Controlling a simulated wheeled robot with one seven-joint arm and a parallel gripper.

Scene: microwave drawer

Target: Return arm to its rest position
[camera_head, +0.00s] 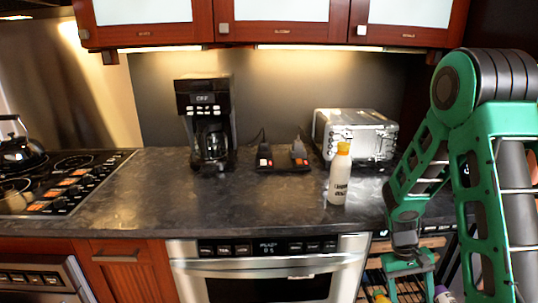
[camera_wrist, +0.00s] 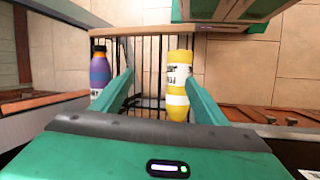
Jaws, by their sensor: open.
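My green arm (camera_head: 490,160) stands at the right side of the head view, bent downward beside the counter. My gripper (camera_wrist: 159,76) is open in the wrist view, its two green fingers spread apart with no object held between them. It hangs over a wire rack (camera_wrist: 150,48), pointing down. A yellow bottle with a white label (camera_wrist: 179,72) shows by the right finger, which partly covers it; I cannot tell whether they touch. A purple bottle (camera_wrist: 98,70) is left of the left finger. In the head view the gripper's lower part runs to the bottom edge.
The dark counter (camera_head: 130,195) holds a coffee maker (camera_head: 208,120), a small black stand (camera_head: 283,160), a toaster (camera_head: 356,137) and a white bottle with a yellow cap (camera_head: 339,177). A stove (camera_head: 60,180) is left; an oven (camera_head: 270,270) is below. Cabinets (camera_head: 280,28) hang above.

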